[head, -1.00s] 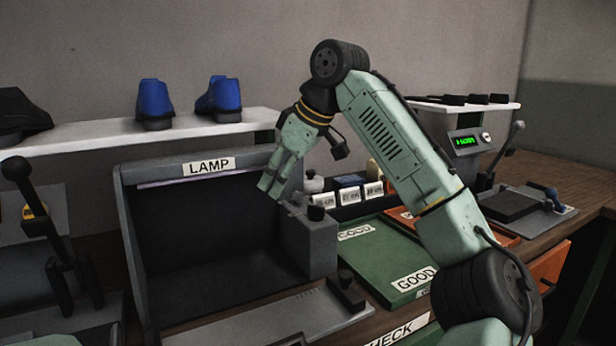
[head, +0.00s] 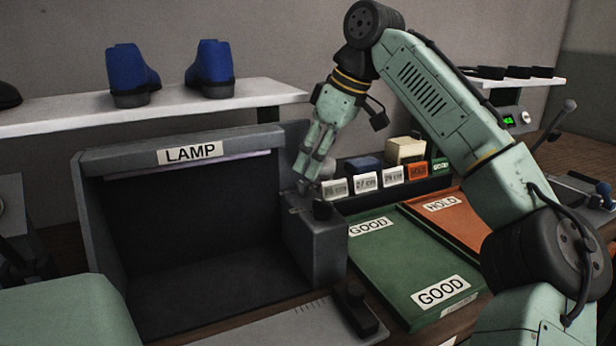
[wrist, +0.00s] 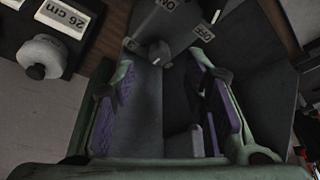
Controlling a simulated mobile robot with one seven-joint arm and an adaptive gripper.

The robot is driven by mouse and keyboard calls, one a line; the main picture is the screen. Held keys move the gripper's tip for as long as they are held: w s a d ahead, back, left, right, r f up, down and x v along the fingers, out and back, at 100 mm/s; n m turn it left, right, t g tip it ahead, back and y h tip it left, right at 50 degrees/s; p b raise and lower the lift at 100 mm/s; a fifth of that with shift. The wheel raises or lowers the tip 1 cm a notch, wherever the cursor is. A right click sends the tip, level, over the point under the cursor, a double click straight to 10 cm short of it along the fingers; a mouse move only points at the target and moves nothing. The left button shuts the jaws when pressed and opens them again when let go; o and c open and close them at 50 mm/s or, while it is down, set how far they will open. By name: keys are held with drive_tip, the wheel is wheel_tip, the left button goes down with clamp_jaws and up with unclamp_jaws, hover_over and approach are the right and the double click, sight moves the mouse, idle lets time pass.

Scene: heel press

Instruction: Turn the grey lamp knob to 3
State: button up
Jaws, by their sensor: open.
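The grey lamp control box (head: 315,250) stands at the right side of the booth marked LAMP (head: 193,152). A dark upright cylinder (head: 322,209) stands on its top. In the wrist view, a small grey knob (wrist: 160,52) with a pale mark shows on the box, near ON and OFF labels. My gripper (head: 312,168) points down just above the back of the box. In the wrist view its fingers (wrist: 160,105) are apart, with nothing held between them.
Size blocks (head: 365,182) with labels stand close to the right of my gripper. A green GOOD tray (head: 410,262) and an orange HOLD tray (head: 470,215) lie right of the box. Blue shoe forms (head: 210,68) stand on the white shelf (head: 165,107) behind.

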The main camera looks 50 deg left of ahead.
sight(304, 184)
drive_tip(key=shift+x, duration=2.35)
drive_tip(key=shift+a, duration=0.1)
clamp_jaws()
